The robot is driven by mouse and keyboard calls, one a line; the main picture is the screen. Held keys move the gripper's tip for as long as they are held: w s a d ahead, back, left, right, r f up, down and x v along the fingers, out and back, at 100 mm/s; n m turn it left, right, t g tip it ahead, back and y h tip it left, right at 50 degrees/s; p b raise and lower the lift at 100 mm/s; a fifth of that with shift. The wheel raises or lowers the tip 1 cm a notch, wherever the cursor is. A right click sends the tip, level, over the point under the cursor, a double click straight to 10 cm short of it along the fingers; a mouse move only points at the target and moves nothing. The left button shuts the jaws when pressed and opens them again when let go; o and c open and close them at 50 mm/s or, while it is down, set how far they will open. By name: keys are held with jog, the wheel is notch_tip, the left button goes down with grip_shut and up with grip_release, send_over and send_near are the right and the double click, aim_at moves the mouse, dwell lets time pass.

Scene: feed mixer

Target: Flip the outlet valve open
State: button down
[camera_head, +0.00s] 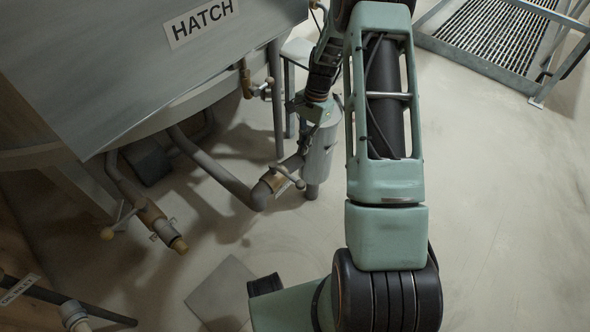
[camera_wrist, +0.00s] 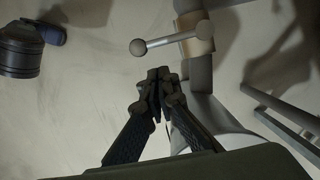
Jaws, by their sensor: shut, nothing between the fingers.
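A brass-bodied valve (camera_head: 268,186) with a pale bar lever (camera_head: 287,175) sits on the grey pipe that runs to an upright grey canister (camera_head: 320,150). I cannot read any label naming it the outlet valve. In the wrist view, a matching brass valve body (camera_wrist: 197,35) is at the top, with its ball-ended lever (camera_wrist: 170,42) reaching left across the picture. My gripper (camera_wrist: 158,76) is shut and empty. Its fingertips show just below the lever's left part, with no clear contact. In the head view the fingertips are hard to make out beside the canister.
A large grey tank with a HATCH sign (camera_head: 201,22) fills the upper left. Another brass valve (camera_head: 152,220) with a handle is at left, and a small one (camera_head: 257,88) is under the tank. A labelled pipe (camera_head: 60,298) lies lower left.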

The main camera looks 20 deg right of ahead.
aim_at(287, 174)
jog(key=b+x, duration=0.3)
jog(key=x, duration=0.7)
dwell(0.5)
jog(key=shift+s+a+m, duration=0.2)
jog(key=shift+s+m, duration=0.05)
jog(key=shift+m, duration=0.15)
